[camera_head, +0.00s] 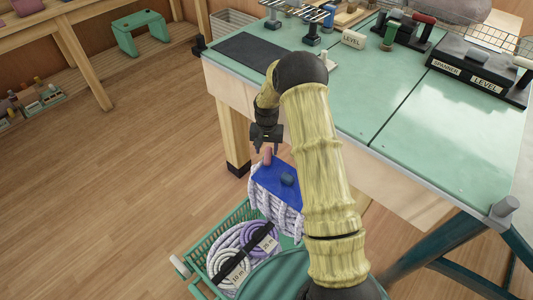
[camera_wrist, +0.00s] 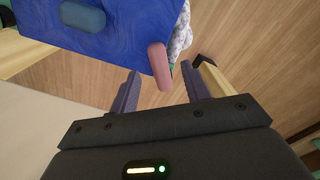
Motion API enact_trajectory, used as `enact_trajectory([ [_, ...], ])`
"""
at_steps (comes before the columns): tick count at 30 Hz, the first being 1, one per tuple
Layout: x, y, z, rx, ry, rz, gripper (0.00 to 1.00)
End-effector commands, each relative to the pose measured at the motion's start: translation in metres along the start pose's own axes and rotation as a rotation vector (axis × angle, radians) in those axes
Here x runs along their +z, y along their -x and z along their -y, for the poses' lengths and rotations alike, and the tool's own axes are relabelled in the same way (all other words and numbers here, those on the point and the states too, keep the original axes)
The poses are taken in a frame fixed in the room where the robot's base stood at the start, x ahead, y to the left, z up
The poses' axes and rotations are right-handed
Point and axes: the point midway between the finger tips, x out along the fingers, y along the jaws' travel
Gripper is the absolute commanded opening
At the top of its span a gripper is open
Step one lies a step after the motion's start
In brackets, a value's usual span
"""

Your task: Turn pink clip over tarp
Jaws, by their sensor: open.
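The blue tarp (camera_head: 265,180) lies over a bundle of white rope (camera_head: 262,196) at the green crate. The pink clip (camera_head: 267,155) sits at the tarp's far edge, just under my gripper (camera_head: 266,146). In the wrist view the pink clip (camera_wrist: 159,62) overlaps the tarp's edge (camera_wrist: 110,45), and its free end points into the gap between my open fingers (camera_wrist: 162,73). I cannot tell whether the fingers touch it. A blue-grey clip (camera_head: 287,179) is on the tarp and also shows in the wrist view (camera_wrist: 83,16).
The green crate (camera_head: 202,247) holds coiled white and purple ropes (camera_head: 236,258) with a black strap and tags. The green-topped workbench (camera_head: 345,95) stands close behind and right, its leg (camera_head: 233,140) beside my gripper.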

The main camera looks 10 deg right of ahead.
Motion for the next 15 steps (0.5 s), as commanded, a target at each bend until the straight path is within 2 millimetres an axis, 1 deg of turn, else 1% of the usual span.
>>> enact_trajectory([
  [1, -0.001, 0.014, -0.001, -0.001, -0.002, -0.002, 0.47],
  [6, -0.001, 0.047, -0.002, 0.0, -0.003, -0.003, 0.47],
  [10, -0.001, 0.064, 0.0, 0.0, 0.0, -0.002, 0.47],
  [15, 0.0, 0.071, 0.002, 0.0, 0.003, 0.0, 0.47],
])
